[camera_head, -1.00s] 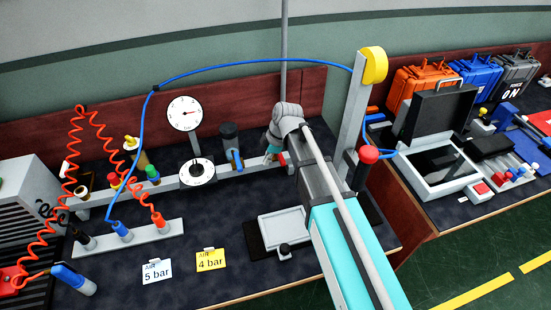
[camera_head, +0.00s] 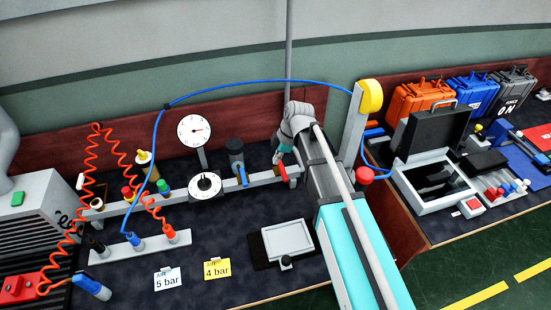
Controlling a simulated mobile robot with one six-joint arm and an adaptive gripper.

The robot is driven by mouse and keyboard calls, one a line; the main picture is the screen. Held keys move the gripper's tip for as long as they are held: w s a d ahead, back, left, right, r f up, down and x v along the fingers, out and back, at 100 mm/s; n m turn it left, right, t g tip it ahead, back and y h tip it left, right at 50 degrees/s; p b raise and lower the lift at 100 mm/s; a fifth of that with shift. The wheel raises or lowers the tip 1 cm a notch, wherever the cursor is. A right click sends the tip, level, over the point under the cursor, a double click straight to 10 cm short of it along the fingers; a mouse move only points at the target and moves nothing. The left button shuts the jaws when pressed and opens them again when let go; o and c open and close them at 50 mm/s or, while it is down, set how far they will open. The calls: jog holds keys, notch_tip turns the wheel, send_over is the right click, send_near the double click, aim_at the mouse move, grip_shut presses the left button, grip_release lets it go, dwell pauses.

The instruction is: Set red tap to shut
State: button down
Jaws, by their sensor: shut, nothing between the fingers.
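The red tap (camera_head: 282,170) is at the right part of the grey pipe rail on the left bench. Its red handle shows only as a small slanted piece, just below my gripper's fingers, and its exact angle to the pipe is hard to read. My gripper (camera_head: 277,158) is shut and empty, coming down from the upper right close beside the red handle. I cannot tell whether the fingertips touch it. My wrist and forearm cover the area behind and to the right of the tap.
A blue tap (camera_head: 242,175) sits left of the red one. Farther left are a round dial (camera_head: 205,185) and a gauge (camera_head: 194,130). A blue hose (camera_head: 250,82) arches over my wrist to a grey post (camera_head: 353,130). A grey tray (camera_head: 287,239) lies in front.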

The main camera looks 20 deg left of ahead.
jog(key=shift+w+d+r+p, duration=0.15)
jog(key=shift+r+p, duration=0.25)
jog(key=shift+r, duration=0.3)
dwell(0.3)
